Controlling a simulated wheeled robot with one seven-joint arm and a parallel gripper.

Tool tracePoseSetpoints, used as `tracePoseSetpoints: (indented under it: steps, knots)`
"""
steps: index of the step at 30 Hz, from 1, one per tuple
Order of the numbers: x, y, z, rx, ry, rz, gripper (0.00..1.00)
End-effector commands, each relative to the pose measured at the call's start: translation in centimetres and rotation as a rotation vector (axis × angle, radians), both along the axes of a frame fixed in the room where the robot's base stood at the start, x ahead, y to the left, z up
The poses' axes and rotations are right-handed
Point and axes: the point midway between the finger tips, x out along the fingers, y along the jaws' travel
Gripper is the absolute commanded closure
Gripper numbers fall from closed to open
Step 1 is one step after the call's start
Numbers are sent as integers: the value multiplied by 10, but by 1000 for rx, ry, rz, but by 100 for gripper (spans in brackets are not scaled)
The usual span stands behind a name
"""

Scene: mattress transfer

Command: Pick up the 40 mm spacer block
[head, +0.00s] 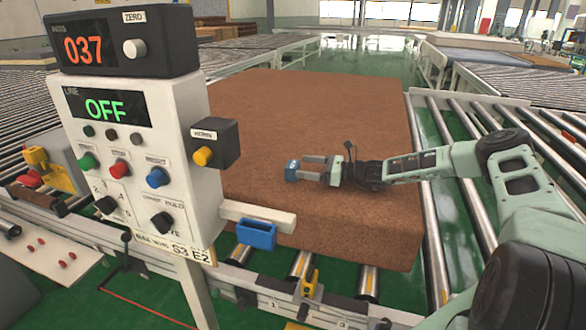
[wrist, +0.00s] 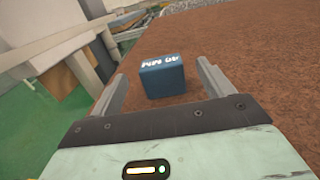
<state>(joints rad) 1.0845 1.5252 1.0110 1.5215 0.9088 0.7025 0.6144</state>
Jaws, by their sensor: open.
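The 40 mm spacer block (head: 291,171) is a small blue block lying on top of the brown mattress (head: 300,110). In the wrist view the blue block (wrist: 162,78) shows white lettering along its upper edge, upside down to me. My gripper (head: 303,167) is open and low over the mattress, its fingers pointing left toward the block. In the wrist view the fingers of my gripper (wrist: 160,72) stand to either side of the block with gaps visible. I cannot tell how deep the block sits between the fingertips.
A control console (head: 150,130) with buttons, knobs and displays reading 037 and OFF stands at the left front. A white arm (head: 258,213) with a blue holder (head: 256,234) juts from it near the mattress. Roller conveyors (head: 480,130) lie on the right. The mattress top around the block is clear.

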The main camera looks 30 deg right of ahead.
Motion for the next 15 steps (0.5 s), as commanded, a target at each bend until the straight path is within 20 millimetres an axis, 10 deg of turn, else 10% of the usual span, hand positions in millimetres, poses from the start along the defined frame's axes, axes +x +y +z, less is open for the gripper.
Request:
tracePoseSetpoints:
  steps: [12,15]
  knots:
    - [12,13,0,0,0,-2,20]
    - [12,13,0,0,0,-2,48]
